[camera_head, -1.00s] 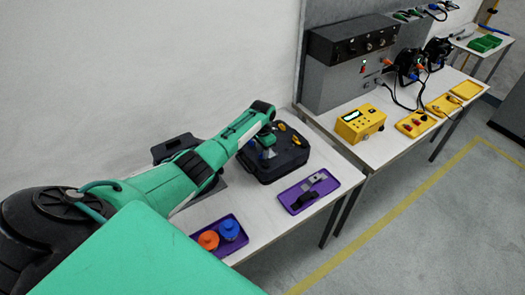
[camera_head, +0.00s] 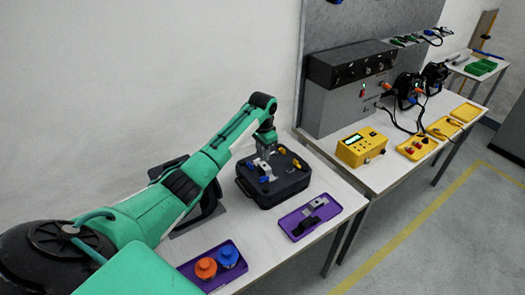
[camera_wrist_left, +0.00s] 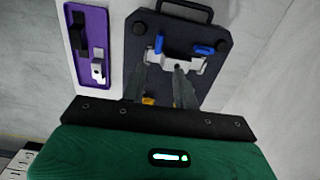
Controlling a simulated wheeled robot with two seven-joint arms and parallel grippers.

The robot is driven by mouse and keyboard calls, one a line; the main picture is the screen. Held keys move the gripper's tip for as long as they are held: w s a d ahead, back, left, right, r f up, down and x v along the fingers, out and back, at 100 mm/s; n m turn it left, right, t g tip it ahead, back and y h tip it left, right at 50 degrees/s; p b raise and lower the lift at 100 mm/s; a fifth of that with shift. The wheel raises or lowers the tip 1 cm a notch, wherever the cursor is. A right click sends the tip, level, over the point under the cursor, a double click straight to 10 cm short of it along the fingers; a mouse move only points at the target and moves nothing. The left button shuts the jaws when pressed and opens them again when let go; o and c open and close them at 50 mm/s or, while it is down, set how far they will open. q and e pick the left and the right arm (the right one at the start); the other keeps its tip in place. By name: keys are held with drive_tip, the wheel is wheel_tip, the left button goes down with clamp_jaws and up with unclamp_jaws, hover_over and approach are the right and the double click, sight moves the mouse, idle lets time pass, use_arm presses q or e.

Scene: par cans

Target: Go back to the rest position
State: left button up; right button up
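My left gripper (camera_head: 264,153) hangs pointing down over the black case (camera_head: 275,197) on the near white table. In the left wrist view my left gripper (camera_wrist_left: 160,78) shows two grey fingers set apart, with nothing held between them. The case (camera_wrist_left: 215,28) lies beyond the fingers, with a white bracket (camera_wrist_left: 176,62) and two blue clips (camera_wrist_left: 204,48) on its top. A yellow part (camera_wrist_left: 149,101) shows partly between the fingers. My right gripper is not in view.
A purple tray with dark and grey parts (camera_head: 331,211) lies right of the case. Another purple tray (camera_head: 186,270) holds an orange and a blue capped can. A yellow meter box (camera_head: 361,147) and grey equipment (camera_head: 345,100) stand on the far table. A wall is behind.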

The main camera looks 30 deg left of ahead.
use_arm(q)
wheel_tip(320, 180, up, 2)
drive_tip(key=shift+r, duration=0.1)
idle(0.5)
